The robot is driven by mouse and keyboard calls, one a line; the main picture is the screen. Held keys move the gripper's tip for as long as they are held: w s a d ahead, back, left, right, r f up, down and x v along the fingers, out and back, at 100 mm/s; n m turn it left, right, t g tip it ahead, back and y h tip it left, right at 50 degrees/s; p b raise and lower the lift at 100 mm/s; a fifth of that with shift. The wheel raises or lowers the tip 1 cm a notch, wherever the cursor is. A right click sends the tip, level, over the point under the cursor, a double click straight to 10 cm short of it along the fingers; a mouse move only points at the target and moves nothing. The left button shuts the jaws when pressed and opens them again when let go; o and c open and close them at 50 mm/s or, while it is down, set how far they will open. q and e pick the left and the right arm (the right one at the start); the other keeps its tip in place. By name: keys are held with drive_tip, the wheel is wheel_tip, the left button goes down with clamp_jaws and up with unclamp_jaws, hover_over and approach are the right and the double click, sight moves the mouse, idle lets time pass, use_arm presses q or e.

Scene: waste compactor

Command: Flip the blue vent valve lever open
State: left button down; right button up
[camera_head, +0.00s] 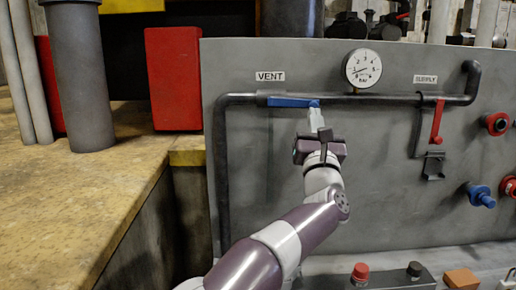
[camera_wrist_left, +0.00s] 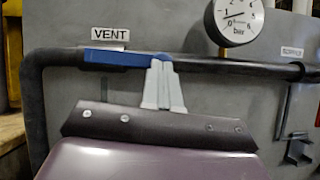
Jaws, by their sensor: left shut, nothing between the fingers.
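The blue vent lever (camera_head: 290,102) lies level along the dark pipe, below the white VENT label (camera_head: 270,76). It also shows in the left wrist view (camera_wrist_left: 118,59), lying along the pipe from under the label to the fingertips. My left gripper (camera_head: 315,108) is shut and empty. Its fingertips are at the right end of the lever, and in the left wrist view the gripper (camera_wrist_left: 159,66) overlaps that end from below. I cannot tell whether they touch. My right gripper is not in view.
A round pressure gauge (camera_head: 362,68) sits on the pipe (camera_head: 380,99) to the right. A red SUPPLY lever (camera_head: 437,122) hangs down further right, with a dark bracket (camera_head: 433,165) below. Red and blue knobs are at the right edge. The grey panel (camera_head: 390,200) is otherwise clear below the pipe.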

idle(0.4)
use_arm(q)
drive_tip(key=b+v, duration=0.6)
drive_tip(key=v, duration=0.6)
drive_tip(key=shift+s, duration=0.3)
drive_tip(key=shift+f, duration=0.2)
